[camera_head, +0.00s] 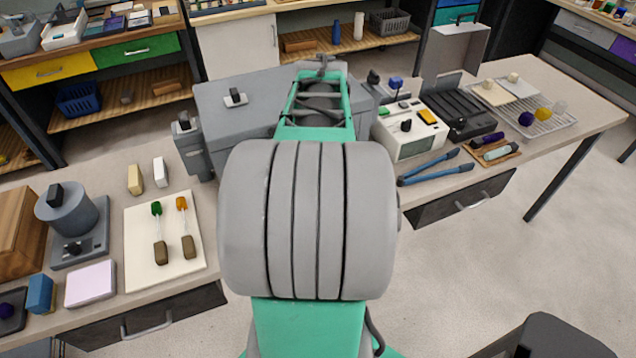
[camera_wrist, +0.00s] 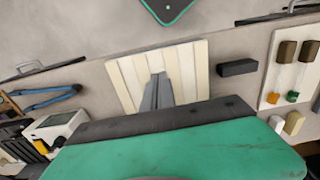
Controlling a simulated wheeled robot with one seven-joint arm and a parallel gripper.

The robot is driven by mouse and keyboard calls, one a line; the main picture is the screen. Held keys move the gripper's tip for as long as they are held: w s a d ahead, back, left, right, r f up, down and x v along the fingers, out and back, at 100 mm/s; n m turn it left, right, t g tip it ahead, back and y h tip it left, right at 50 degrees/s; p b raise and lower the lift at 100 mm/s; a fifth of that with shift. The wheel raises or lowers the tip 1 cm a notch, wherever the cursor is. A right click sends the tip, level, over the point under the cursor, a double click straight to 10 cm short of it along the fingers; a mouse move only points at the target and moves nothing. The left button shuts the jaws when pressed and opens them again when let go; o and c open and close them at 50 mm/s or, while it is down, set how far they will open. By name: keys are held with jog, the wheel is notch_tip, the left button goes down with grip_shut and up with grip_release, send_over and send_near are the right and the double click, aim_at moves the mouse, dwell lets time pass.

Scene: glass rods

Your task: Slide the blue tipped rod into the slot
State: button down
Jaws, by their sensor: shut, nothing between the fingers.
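My gripper (camera_wrist: 158,78) shows in the wrist view as grey fingers, shut and empty, in front of a cream board with straight grooves (camera_wrist: 124,80). I cannot tell whether the fingers touch the board. In the head view my arm hides the gripper and this board. I see no blue-tipped rod in either view. A green-tipped rod (camera_head: 158,232) and an orange-tipped rod (camera_head: 184,222), both with brown ends, lie on a white mat (camera_head: 145,275) at the left. The mat also shows at the right of the wrist view (camera_wrist: 290,28).
A dark block (camera_wrist: 237,68) lies between the grooved board and the mat. Blue-handled tongs (camera_head: 435,168), a cream device with a screen (camera_head: 412,140) and a wire rack (camera_head: 548,122) stand on the right. A large grey case (camera_head: 235,105) stands behind my arm.

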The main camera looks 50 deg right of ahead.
jog(key=f, duration=0.3)
jog(key=f+p, duration=0.1)
jog(key=f, duration=0.2)
jog(key=s+f, duration=0.1)
jog(key=f, duration=0.2)
jog(key=shift+d+f, duration=0.25)
jog(key=shift+d, duration=0.05)
jog(key=w+d+p, duration=0.1)
jog(key=w+d, duration=0.1)
jog(key=w, duration=0.1)
jog(key=shift+w+f+p, duration=0.1)
jog(key=shift+f+p, duration=0.05)
jog(key=shift+p, duration=0.25)
jog(key=shift+w, duration=0.2)
jog(key=shift+w+d, duration=0.1)
jog(key=shift+d, duration=0.05)
jog(key=w+d, duration=0.1)
jog(key=w+b, duration=0.1)
jog(key=w, duration=0.1)
jog(key=shift+d+f, duration=0.1)
jog(key=shift+d, duration=0.25)
jog(key=shift+s, duration=0.1)
